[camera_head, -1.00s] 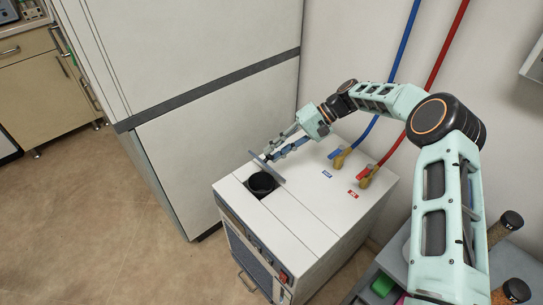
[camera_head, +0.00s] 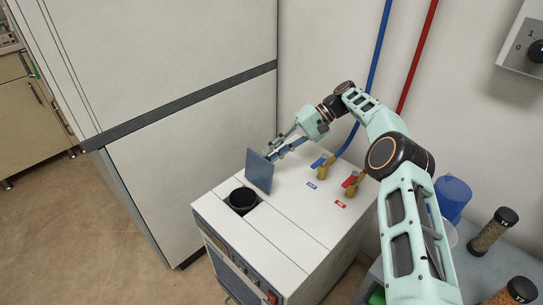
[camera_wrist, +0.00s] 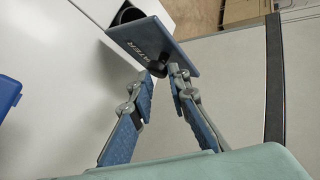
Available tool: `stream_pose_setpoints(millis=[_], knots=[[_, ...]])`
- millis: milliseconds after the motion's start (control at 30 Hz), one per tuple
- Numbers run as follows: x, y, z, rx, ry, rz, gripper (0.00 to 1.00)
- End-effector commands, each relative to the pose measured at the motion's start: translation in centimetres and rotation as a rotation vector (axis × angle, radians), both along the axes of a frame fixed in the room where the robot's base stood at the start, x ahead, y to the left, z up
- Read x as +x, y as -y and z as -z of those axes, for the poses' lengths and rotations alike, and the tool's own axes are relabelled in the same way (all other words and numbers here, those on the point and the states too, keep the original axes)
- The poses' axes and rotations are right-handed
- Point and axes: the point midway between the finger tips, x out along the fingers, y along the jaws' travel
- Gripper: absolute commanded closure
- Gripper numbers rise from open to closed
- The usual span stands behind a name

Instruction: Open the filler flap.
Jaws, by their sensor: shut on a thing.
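The filler flap (camera_head: 259,171) is a blue-grey square plate standing raised, roughly upright, on top of the white cabinet (camera_head: 290,225). Beside it the round black filler opening (camera_head: 243,200) is uncovered. My gripper (camera_head: 272,153) reaches the flap from behind. In the wrist view, the flap (camera_wrist: 147,45) shows part of a word ending in "ATER" and a small dark knob (camera_wrist: 157,68) at its edge. My gripper's fingertips (camera_wrist: 165,73) are shut on this knob. The filler opening (camera_wrist: 128,14) shows partly behind the flap.
Two hose taps with a blue handle (camera_head: 318,162) and a red handle (camera_head: 350,180) stand on the cabinet top, right of my gripper. A tall white cabinet (camera_head: 190,130) stands close on the left. Jars (camera_head: 494,232) stand on a side table at right.

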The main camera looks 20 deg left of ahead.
Motion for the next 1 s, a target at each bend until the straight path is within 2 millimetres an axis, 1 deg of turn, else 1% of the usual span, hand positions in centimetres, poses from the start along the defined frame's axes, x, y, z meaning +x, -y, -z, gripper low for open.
stream_pose_setpoints(millis=[33,567,600,767,1000], knots=[[-0.92,0.03,2.57,-0.034,-0.024,-0.018,1.00],[-0.86,0.09,2.60,-0.034,-0.025,-0.021,1.00],[-0.86,0.09,2.59,-0.033,-0.026,-0.021,0.81],[-0.80,0.05,2.51,-0.032,-0.023,-0.019,0.63],[-0.70,0.23,2.25,-0.030,-0.022,-0.018,0.63]])
